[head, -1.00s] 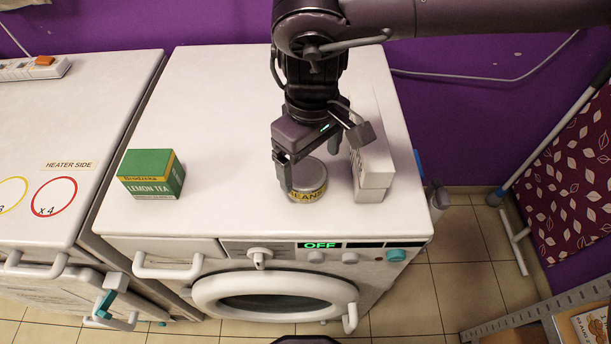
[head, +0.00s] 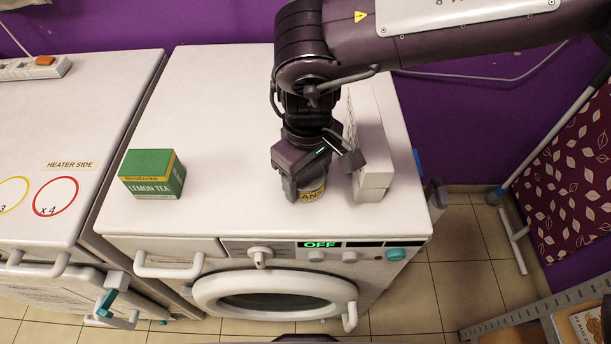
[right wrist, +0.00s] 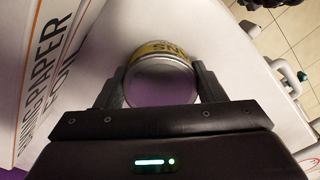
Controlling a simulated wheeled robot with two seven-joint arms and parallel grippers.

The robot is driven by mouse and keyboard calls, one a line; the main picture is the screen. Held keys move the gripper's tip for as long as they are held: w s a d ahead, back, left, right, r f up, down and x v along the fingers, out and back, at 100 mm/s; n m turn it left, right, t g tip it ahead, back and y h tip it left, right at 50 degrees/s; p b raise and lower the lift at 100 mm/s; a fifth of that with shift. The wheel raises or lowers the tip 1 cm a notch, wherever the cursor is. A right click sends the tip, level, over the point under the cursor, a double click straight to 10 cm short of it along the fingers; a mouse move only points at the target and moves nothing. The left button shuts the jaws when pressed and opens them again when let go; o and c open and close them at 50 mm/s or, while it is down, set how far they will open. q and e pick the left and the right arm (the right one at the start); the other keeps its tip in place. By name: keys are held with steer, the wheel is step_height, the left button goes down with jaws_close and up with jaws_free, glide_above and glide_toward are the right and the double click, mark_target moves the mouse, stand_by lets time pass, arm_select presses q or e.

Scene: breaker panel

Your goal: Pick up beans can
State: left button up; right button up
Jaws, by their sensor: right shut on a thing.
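The beans can (head: 312,194) is a small can with a yellow label, standing on the white washing machine top near its front edge. The right wrist view shows its round grey lid and yellow label (right wrist: 158,50) between the two fingers. My right gripper (head: 308,188) has come down over the can from above and is shut on it. In the right wrist view the fingers of my right gripper (right wrist: 162,84) touch the can on both sides. Most of the can is hidden by the gripper in the head view. My left gripper is not in view.
A white box (head: 372,150) stands close to the right of the gripper; the right wrist view shows lettering on a white box (right wrist: 45,80). A green lemon tea box (head: 152,173) stands at the left of the washing machine (head: 220,110). The top between them is clear.

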steer(key=shift+r, duration=0.1)
